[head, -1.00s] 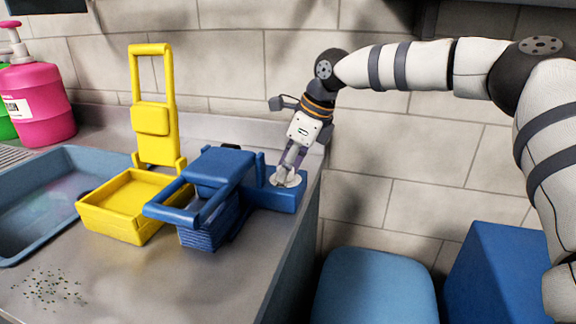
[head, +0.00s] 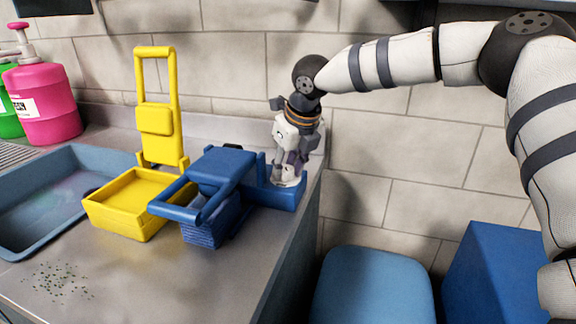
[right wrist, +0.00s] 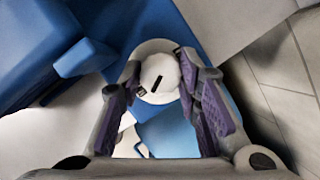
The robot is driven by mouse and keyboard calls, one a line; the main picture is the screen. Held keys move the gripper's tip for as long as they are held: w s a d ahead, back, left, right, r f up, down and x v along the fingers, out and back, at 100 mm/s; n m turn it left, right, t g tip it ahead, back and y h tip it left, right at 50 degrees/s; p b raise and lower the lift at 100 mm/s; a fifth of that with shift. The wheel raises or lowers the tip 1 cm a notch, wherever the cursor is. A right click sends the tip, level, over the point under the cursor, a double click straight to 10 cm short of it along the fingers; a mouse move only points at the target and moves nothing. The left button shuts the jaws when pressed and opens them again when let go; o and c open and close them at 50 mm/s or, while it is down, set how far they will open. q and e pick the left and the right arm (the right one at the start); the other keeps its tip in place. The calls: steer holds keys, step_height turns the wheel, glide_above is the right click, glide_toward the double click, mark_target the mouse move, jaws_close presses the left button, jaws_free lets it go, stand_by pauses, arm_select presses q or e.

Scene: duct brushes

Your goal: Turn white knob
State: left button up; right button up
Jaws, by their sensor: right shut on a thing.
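The white knob (right wrist: 160,76) is round with a dark slot mark, on the blue base (head: 277,197) at the right end of the blue device. In the head view the knob (head: 288,180) is partly covered by my right gripper. My right gripper (head: 290,174) reaches down from above. In the right wrist view its two purple-padded fingers (right wrist: 161,85) are shut on the knob, one on each side. My left gripper is not in view.
A blue device (head: 222,166) with a hinged handle and a yellow one (head: 128,205) with a raised handle stand on the metal counter. A blue tray (head: 62,168) lies left. Dark specks (head: 60,281) lie in front. The tiled wall is close behind.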

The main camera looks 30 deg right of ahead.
steer(key=m+h, duration=0.1)
steer(key=m, duration=0.1)
steer(key=m+h, duration=0.1)
steer(key=m, duration=0.2)
steer(key=shift+a+g, duration=0.1)
steer(key=shift+g, duration=0.2)
steer(key=shift+m, duration=0.4)
steer(key=o, duration=1.1)
steer(key=shift+o, duration=0.2)
steer(key=shift+a+r, duration=0.1)
steer(key=shift+r, duration=0.25)
steer(key=v, duration=0.7)
